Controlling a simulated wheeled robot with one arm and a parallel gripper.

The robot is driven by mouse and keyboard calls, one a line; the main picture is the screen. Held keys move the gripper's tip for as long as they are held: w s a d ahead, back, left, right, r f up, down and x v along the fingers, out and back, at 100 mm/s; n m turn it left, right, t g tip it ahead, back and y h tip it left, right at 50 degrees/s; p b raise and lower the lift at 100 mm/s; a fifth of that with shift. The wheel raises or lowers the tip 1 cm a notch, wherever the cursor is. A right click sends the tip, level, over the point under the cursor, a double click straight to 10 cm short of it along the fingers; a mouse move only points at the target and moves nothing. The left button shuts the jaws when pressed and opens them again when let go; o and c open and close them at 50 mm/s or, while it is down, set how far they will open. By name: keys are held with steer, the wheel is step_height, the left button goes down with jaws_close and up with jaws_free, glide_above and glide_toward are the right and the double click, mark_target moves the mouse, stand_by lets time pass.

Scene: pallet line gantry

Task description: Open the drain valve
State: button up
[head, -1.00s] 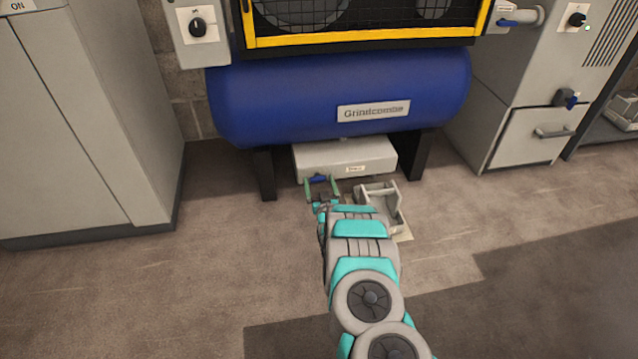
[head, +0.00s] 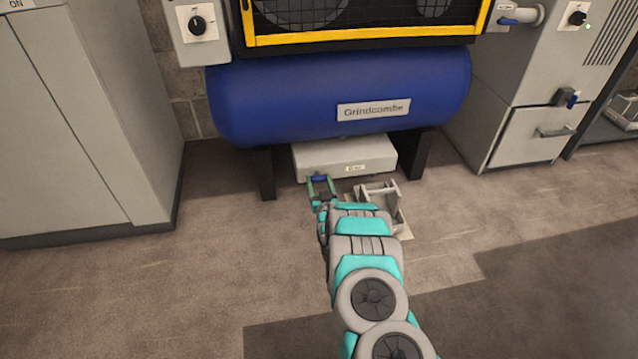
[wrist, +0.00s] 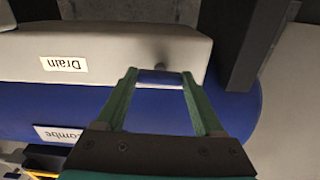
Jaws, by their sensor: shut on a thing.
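The drain valve's blue handle (head: 319,178) is on the front of a pale box (head: 345,158) low under the blue tank. In the wrist view the handle (wrist: 160,78) lies crosswise between the two green fingertips, in front of the box (wrist: 125,48) and its "Drain" label (wrist: 64,64). My gripper (head: 321,184) is shut on the handle, with a finger at each end of it. It also shows in the wrist view (wrist: 160,80). The valve body behind the handle is mostly hidden.
The blue tank (head: 300,95) hangs above, on black legs (head: 263,174). A grey bracket-like object (head: 378,192) stands on the floor right of my gripper. A grey cabinet (head: 95,130) is at left. Open floor (head: 225,215) lies between the cabinet and my arm.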

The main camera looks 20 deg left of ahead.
steer(key=m+b, duration=0.4)
steer(key=m, duration=1.3)
steer(key=shift+w+m, duration=0.1)
steer(key=shift+m, duration=0.3)
stand_by(0.4)
steer(key=o, duration=1.4)
steer(key=shift+d, duration=0.1)
steer(key=shift+p+v, duration=0.3)
steer(key=shift+v, duration=3.6)
